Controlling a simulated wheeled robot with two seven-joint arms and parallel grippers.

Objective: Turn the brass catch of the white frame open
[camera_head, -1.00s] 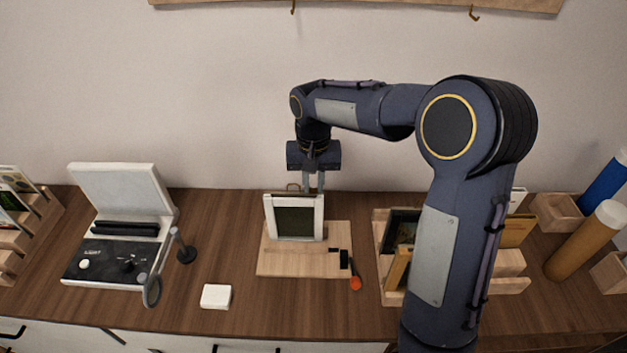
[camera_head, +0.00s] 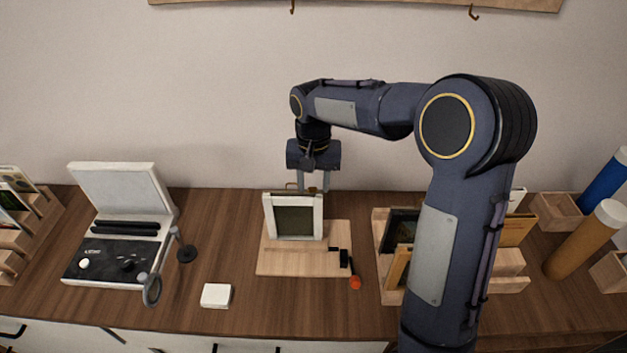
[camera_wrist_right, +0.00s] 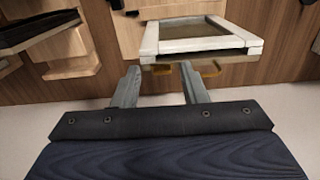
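The white frame (camera_head: 294,238) stands upright on a light wooden board in the middle of the table. It also shows in the right wrist view (camera_wrist_right: 248,42), with its back edge toward my gripper. Brass parts (camera_wrist_right: 211,70) show at that edge, partly hidden by a finger; I cannot tell how the catch is turned. A thin brass piece (camera_head: 291,186) also shows above the frame in the head view. My right gripper (camera_head: 313,182) is just behind and above the frame. Its fingers (camera_wrist_right: 158,78) are apart, with nothing clearly held between them. My left gripper is not in view.
The wooden board (camera_head: 290,267) carries a small black item, and an orange-tipped tool (camera_head: 355,282) lies at its right. A wooden rack (camera_head: 388,292) stands close to the right. A white block (camera_head: 216,296) and an open-lidded device (camera_head: 120,250) are at left. The wall is close behind.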

